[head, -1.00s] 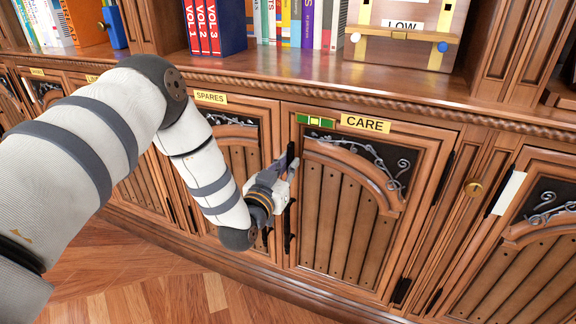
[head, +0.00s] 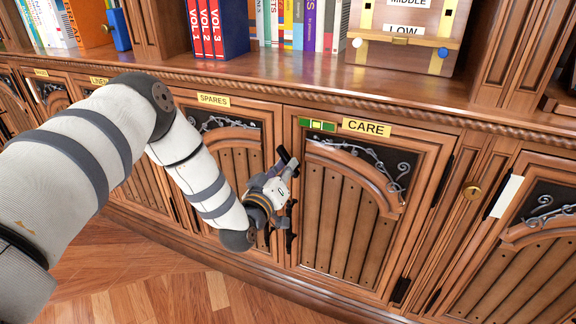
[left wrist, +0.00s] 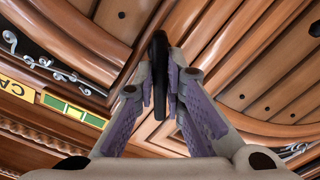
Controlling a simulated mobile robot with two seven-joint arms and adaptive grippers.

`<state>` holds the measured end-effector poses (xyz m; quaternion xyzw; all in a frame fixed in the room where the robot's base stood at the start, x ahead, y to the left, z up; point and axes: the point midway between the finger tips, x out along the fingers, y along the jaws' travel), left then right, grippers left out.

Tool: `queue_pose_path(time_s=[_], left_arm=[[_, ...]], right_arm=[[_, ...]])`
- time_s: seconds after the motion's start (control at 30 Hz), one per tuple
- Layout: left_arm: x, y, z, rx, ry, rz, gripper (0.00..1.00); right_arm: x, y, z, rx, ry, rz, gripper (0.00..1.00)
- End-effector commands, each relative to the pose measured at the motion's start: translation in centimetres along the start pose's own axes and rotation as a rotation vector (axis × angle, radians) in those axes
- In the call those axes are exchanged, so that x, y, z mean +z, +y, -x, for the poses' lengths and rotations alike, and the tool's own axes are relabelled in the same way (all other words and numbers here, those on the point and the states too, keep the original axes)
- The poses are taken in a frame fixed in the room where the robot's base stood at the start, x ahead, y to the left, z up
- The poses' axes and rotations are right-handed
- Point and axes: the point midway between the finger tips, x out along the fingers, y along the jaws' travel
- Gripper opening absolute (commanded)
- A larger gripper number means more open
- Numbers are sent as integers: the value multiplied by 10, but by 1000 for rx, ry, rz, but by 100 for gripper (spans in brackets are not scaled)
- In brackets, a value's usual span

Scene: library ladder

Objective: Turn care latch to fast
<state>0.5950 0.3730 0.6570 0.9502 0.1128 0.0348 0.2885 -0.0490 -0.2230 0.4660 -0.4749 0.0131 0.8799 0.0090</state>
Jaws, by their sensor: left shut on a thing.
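The care door (head: 345,215) has a yellow CARE label (head: 366,128) at its top. A dark latch handle (left wrist: 159,70) at the door's left edge shows between the fingers in the left wrist view. My left gripper (head: 286,164) is shut on this handle and is tilted in the head view. The fingers hide part of the handle, and its exact angle is hard to tell. A green strip with a yellow middle (head: 317,125) is beside the label; it also shows in the left wrist view (left wrist: 74,110). My right gripper is not in view.
The spares door (head: 240,160) is left of the care door, and another door (head: 525,240) is to the right. A brass knob (head: 473,190) is on the post between. Books (head: 215,28) and a box marked LOW (head: 405,35) stand on the shelf above. Wood floor is in front.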

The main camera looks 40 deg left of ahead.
Motion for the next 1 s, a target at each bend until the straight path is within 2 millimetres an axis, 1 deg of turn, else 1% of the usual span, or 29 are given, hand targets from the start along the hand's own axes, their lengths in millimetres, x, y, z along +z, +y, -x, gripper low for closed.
queue_pose_path(time_s=[0.23,0.6,0.8,1.0], left_arm=[[2,-4,0,-2,-4,231,0],[4,-9,1,-3,-4,579,0],[6,-10,1,-3,-4,743,0],[7,-11,1,-2,-6,868,0]], right_arm=[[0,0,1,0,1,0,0],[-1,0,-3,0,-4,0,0],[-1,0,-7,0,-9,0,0],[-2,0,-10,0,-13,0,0]])
